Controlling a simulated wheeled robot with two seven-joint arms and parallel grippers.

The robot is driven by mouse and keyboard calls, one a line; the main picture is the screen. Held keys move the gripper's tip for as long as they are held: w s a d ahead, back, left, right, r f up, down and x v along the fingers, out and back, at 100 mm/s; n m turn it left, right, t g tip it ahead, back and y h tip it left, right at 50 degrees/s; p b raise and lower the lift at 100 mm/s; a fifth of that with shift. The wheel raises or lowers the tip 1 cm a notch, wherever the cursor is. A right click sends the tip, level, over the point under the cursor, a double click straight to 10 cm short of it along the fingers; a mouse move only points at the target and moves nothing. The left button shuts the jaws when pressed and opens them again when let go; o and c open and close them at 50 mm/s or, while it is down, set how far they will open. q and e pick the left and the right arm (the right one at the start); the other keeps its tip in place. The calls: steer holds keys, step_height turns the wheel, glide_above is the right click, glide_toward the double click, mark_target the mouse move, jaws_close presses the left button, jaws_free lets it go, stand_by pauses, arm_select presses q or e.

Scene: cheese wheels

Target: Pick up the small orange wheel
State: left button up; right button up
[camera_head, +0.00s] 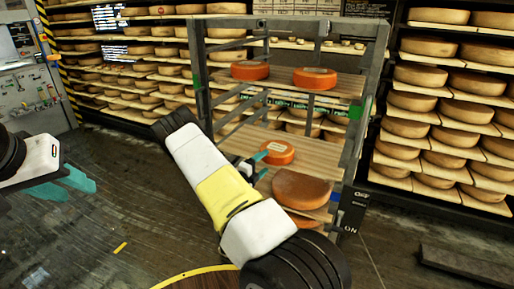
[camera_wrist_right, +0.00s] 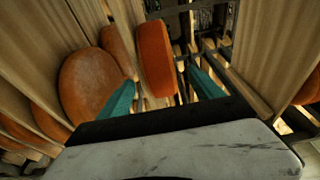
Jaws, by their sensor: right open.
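The small orange wheel (camera_head: 277,151) sits on the rack's middle shelf (camera_head: 240,140), with a pale label on top. My right gripper (camera_head: 260,166) is at its left side, its teal fingers partly hidden by my arm. In the right wrist view the small orange wheel (camera_wrist_right: 155,55) stands just ahead, between the lines of the open fingers (camera_wrist_right: 163,80). I cannot tell whether they touch it. My left gripper (camera_head: 66,184) hangs at the far left, away from the rack, with teal fingers showing; its opening is unclear.
A larger orange-brown wheel (camera_head: 302,188) sits close in front of the small one; it shows left in the wrist view (camera_wrist_right: 88,85). Two orange wheels (camera_head: 250,70) (camera_head: 315,78) rest on the upper shelf. A rack post (camera_head: 352,130) stands right. Full cheese shelves line the walls.

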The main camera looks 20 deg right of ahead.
mark_target(268, 160)
steer(key=x, duration=0.3)
steer(key=shift+d, duration=0.25)
steer(key=shift+c, duration=0.2)
jaws_close()
steer(key=shift+r, duration=0.1)
